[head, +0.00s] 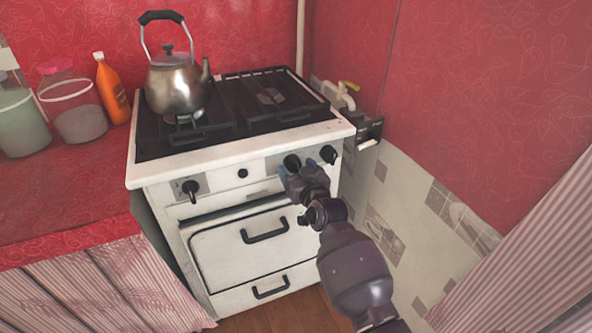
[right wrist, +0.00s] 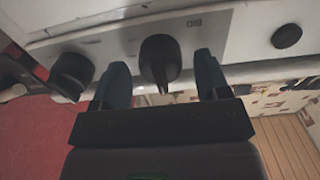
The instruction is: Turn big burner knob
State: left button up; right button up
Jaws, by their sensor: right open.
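The white stove front carries several black knobs. The knob in front of my right gripper (head: 290,176) shows in the head view (head: 292,162), and the right wrist view shows it (right wrist: 158,58) with a label that seems to read BIG upside down beside it. My right gripper also shows in the right wrist view (right wrist: 161,75); it is open, with one finger on each side of this knob and gaps visible. Another knob (head: 328,153) is to its right, also seen in the wrist view (right wrist: 72,72). My left gripper is not in view.
A metal kettle (head: 175,85) stands on the stove's left burner. A further knob (head: 190,190) and a small round button (head: 242,173) are left on the panel. The oven door handle (head: 265,230) juts out below. Jars (head: 75,120) and an orange bottle (head: 110,85) stand on the red counter.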

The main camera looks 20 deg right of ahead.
jog(key=shift+c, duration=0.5)
jog(key=c, duration=0.8)
jog(key=shift+r, duration=0.1)
